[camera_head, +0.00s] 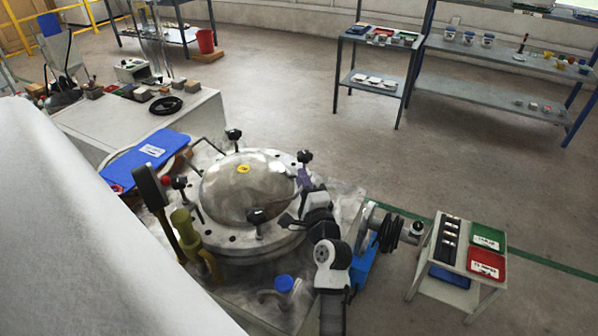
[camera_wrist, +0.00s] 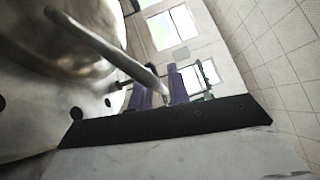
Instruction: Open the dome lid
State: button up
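The dome lid (camera_head: 240,190) is a shiny metal dome with a yellow mark on top. It sits down on a round flanged base with black knobs around its rim. The dome's curved metal also fills the upper left of the wrist view (camera_wrist: 70,40). My gripper (camera_head: 303,188) is at the dome's right edge, partly hidden by my arm. In the wrist view its two purple fingers (camera_wrist: 163,95) stand apart. A bent metal bar (camera_wrist: 105,48) runs from the upper left to the gap between them. I cannot tell whether they touch it.
A blue-capped fitting (camera_head: 284,284) and an olive-green valve part (camera_head: 186,228) stand on the near side of the metal table. A small cart with green and red trays (camera_head: 487,263) is at the right.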

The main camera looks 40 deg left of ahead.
jog(key=shift+w+a+r, duration=0.1)
jog(key=shift+w+a, duration=0.15)
jog(key=shift+a, duration=0.2)
grip_shut()
jog(key=shift+w+d, duration=0.1)
